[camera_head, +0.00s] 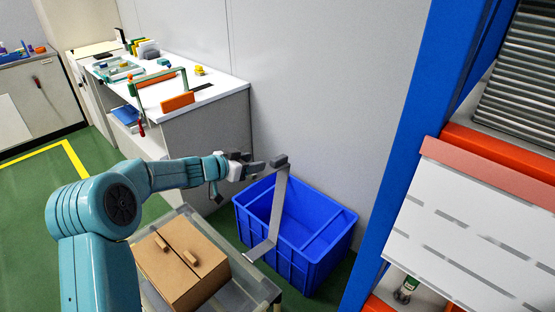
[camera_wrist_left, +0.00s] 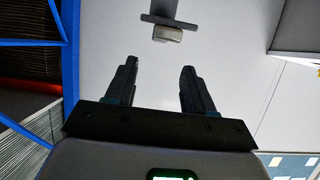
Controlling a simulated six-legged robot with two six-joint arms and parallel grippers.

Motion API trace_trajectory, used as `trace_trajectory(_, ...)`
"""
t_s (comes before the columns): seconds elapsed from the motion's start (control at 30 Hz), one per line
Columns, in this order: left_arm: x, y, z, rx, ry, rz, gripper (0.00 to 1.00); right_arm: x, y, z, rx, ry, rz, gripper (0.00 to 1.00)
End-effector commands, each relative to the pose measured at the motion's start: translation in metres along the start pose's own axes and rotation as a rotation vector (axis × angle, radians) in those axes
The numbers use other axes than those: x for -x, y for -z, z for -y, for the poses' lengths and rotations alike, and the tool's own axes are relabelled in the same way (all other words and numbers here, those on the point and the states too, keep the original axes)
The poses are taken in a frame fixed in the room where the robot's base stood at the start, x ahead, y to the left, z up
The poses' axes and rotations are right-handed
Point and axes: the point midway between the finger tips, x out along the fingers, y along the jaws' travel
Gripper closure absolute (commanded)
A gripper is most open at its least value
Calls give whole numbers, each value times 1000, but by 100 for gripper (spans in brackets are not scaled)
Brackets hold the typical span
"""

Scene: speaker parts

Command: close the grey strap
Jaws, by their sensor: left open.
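The grey strap (camera_head: 278,205) is a thin bent band standing up in front of the blue crate, its lower part turned toward the cart. A dark grey block (camera_head: 278,161) caps its top end. My left gripper (camera_head: 258,168) is just left of that block, with its fingers pointing at it. In the left wrist view, my open left gripper (camera_wrist_left: 159,68) has nothing between its fingers. The strap's end block (camera_wrist_left: 168,34) lies beyond the fingertips there, apart from them. My right gripper is not in view.
A blue crate (camera_head: 338,232) stands on the floor by the wall. A cardboard box (camera_head: 180,262) sits on a grey cart (camera_head: 262,288) below my left arm. A blue-framed rack (camera_head: 395,140) rises at the right. A white workbench (camera_head: 222,84) with parts is at the back.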

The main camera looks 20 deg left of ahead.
Motion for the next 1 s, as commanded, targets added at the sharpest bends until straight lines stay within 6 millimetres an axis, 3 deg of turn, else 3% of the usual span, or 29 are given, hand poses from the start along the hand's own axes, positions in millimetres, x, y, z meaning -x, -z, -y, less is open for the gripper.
trace_trajectory(0.2,-55,-1,-4,-1,-4,2,47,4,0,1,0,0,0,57)
trace_trajectory(0.4,-93,1,-5,-2,-3,1,47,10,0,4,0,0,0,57)
trace_trajectory(0.63,-113,1,-5,-1,-2,1,47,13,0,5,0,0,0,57)
trace_trajectory(0.97,-116,0,-4,0,-2,1,47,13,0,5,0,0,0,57)
trace_trajectory(1.0,-116,1,-4,0,-2,1,57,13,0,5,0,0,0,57)
